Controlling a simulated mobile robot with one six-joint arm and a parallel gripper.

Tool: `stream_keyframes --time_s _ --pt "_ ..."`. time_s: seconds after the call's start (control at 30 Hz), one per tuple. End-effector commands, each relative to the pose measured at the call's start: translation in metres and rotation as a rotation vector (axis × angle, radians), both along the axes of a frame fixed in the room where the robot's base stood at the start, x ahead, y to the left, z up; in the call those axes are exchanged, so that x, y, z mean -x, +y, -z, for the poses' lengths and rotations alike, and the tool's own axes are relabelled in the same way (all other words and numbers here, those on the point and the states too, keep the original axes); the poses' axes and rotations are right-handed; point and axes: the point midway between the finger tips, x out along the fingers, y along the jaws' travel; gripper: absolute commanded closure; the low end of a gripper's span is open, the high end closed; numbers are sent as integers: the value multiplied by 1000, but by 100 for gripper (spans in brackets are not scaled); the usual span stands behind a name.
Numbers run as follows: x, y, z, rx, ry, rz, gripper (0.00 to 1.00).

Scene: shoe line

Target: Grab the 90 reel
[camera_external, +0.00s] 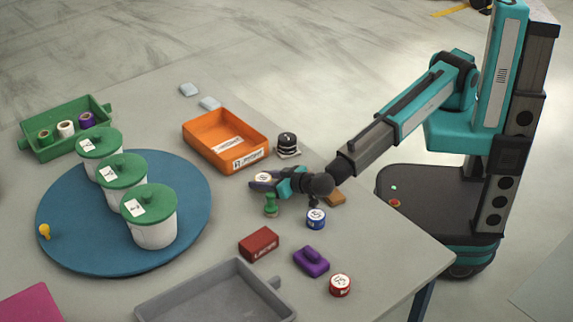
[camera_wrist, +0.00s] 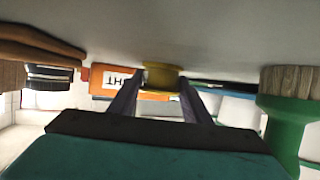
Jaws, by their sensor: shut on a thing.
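My gripper (camera_external: 272,182) is shut on a small yellow reel (camera_wrist: 162,77), which sits between the two fingertips in the wrist view. The reel (camera_external: 263,177) also shows at the end of my gripper in the external view, with a pale round label on top that is too small to read surely. A blue reel (camera_external: 316,219) with a white label stands on the table just right of my gripper. A red reel (camera_external: 340,285) with a white label stands near the table's front right.
A green stamp-like piece (camera_external: 271,205) stands close beside my gripper; a black-topped round thing (camera_external: 287,142) is behind it. An orange tray (camera_external: 220,158) lies to the left. Red (camera_external: 259,243) and purple (camera_external: 311,261) blocks and a grey tray (camera_external: 166,307) lie in front.

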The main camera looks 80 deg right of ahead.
Motion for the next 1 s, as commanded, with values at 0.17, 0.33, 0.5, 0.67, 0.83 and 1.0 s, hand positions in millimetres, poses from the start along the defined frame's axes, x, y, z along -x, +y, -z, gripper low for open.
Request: stream_keyframes --time_s 0.17,0.33,0.5,0.67,0.83,1.0 --pt "0 0 -3 -1 0 0 78" --pt "0 0 -12 -2 -1 0 78" --pt "0 0 -31 -3 -2 0 78" --pt "15 -9 -37 0 0 0 78" --pt "35 -20 -39 0 0 -1 78" --pt "55 -31 -41 0 0 -1 78"
